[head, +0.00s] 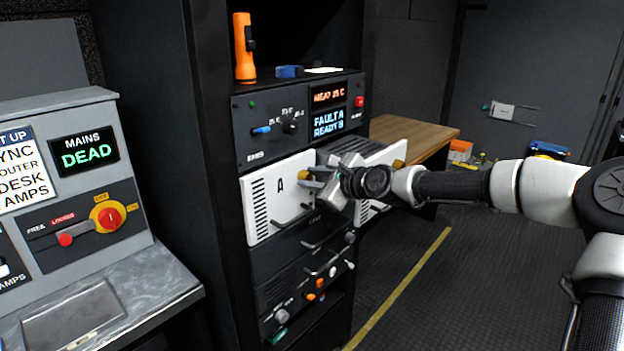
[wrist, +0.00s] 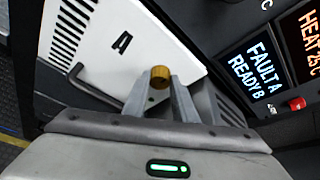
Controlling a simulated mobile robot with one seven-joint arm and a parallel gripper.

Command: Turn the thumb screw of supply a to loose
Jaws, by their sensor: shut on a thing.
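Supply A is a white front panel (head: 262,207) marked "A", with vent slots and a dark handle, in the rack; the panel also fills the upper left of the wrist view (wrist: 115,70). Its thumb screw is a small brass knob (wrist: 160,76) near the panel's right edge. My gripper (head: 312,181) reaches in from the right in front of supply A. In the wrist view its two fingers (wrist: 161,92) are shut on the brass thumb screw, one on each side.
A second white panel (head: 372,190) with a brass knob sits right of supply A, partly behind my wrist. Above, displays (head: 328,122) read "FAULT A READY B". An orange flashlight (head: 244,48) stands on top. The mains panel (head: 83,154) reads "DEAD".

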